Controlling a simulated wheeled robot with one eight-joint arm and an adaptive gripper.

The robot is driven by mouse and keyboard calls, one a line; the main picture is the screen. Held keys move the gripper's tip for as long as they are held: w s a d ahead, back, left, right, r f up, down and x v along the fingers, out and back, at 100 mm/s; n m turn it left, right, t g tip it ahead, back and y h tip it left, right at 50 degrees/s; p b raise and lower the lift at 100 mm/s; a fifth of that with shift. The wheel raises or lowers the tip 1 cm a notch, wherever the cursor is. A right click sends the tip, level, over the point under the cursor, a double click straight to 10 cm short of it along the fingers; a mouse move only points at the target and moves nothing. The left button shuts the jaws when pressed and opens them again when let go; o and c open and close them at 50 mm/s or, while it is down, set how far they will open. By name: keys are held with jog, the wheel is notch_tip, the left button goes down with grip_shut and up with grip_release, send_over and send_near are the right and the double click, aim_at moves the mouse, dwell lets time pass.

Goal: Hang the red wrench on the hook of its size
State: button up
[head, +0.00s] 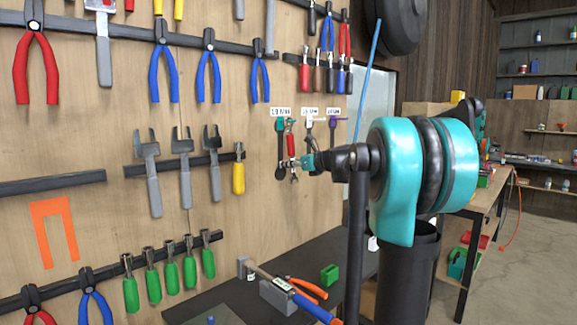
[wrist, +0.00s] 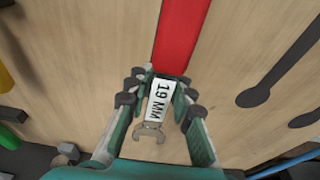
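The red wrench (head: 292,146) is upright in front of the pegboard wall, with its open jaw at the bottom. The wrench's upper end is beside a teal hook (head: 281,122), under a leftmost size label (head: 281,112) that seems to read 19 MM. Whether they touch is unclear. A grey hook (head: 308,124) and a purple hook (head: 336,119) are to the right.
Dark wrench silhouettes (wrist: 258,94) mark the board under the hooks. Adjustable wrenches (head: 184,170) and a yellow-handled tool (head: 239,172) hang to the left, pliers above. A dark bench (head: 225,301) with a hammer and a green block (head: 330,274) stands below.

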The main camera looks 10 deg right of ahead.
jog(key=shift+o, duration=1.3)
